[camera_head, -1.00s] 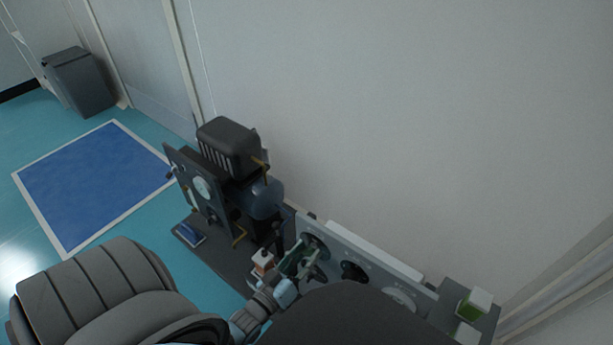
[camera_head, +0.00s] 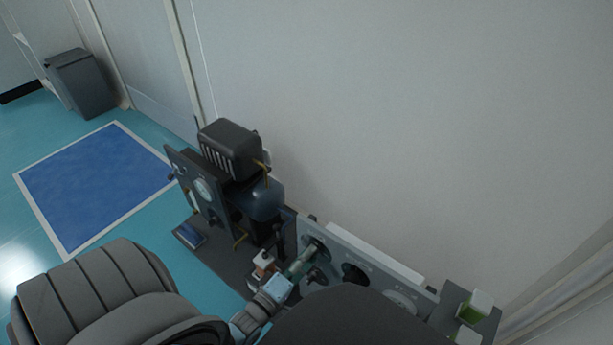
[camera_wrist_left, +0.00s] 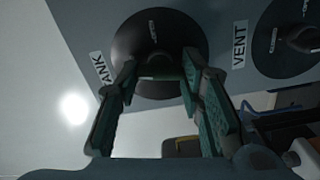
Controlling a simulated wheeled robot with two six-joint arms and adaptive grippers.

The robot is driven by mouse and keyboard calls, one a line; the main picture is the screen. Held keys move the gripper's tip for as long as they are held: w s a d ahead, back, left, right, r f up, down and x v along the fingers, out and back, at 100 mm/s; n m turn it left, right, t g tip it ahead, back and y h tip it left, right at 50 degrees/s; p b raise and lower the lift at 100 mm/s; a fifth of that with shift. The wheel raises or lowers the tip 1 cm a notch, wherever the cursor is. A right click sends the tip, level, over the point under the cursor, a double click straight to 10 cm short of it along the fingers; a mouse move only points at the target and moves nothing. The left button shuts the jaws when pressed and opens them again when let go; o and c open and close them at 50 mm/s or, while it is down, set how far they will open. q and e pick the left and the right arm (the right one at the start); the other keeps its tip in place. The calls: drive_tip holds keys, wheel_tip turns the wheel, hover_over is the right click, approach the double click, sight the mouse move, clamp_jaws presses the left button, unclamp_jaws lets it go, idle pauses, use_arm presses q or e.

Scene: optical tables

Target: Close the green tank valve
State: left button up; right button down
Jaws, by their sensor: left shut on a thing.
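The tank valve is a dark round knob (camera_wrist_left: 180,28) beside a white "TANK" label (camera_wrist_left: 101,70) in the left wrist view. It looks dark there, with no clear green. My left gripper (camera_wrist_left: 160,76) has its green-padded fingers on either side of the knob's handle (camera_wrist_left: 158,88) and is shut on it. In the head view my left gripper (camera_head: 300,264) reaches the left end of the grey valve panel (camera_head: 335,250), where the fingers partly hide the knobs. My right gripper is not in view.
A second knob (camera_wrist_left: 300,38) with a "VENT" label (camera_wrist_left: 239,45) is to the right in the wrist view. A dark pump unit (camera_head: 230,150) stands left of the panel. White-and-green blocks (camera_head: 476,303) are at the right end. A wall is behind.

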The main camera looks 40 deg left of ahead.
use_arm(q)
drive_tip(key=shift+f+n, duration=0.1)
drive_tip(key=shift+n, duration=1.2)
drive_tip(key=o, duration=1.2)
drive_tip(key=shift+c, duration=0.2)
drive_tip(key=s, duration=1.2)
drive_tip(key=shift+d, duration=0.1)
